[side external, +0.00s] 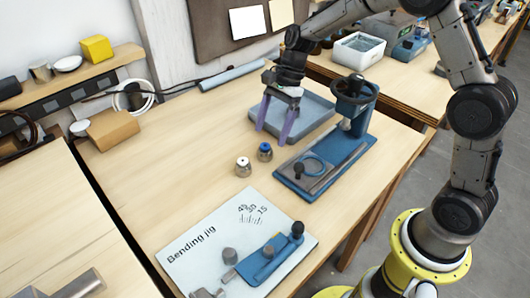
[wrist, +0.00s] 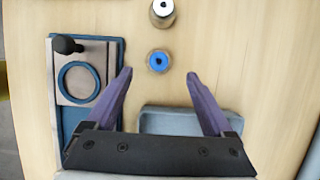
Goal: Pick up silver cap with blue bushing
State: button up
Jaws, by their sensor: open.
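The silver cap with the blue bushing (side external: 265,151) stands upright on the wooden table, beside a second silver cap with a white bushing (side external: 243,167). In the wrist view the blue-bushing cap (wrist: 159,61) lies ahead of my fingertips, roughly centred between their lines, and the white-bushing cap (wrist: 162,12) is farther off at the top edge. My gripper (side external: 274,122) has purple fingers, spread wide with nothing between them. It hangs over the grey-blue tray, behind and slightly right of the blue-bushing cap. In the wrist view both fingers of my gripper (wrist: 159,75) show, apart and empty.
A grey-blue tray (side external: 318,108) lies below my gripper. A white bending jig board (side external: 195,262) lies in front. The table left of the caps is clear.

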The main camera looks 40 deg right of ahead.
aim_at(267, 144)
jog(key=shift+x, duration=2.65)
jog(key=shift+s+r, duration=0.1)
jog(key=shift+s, duration=0.05)
grip_shut()
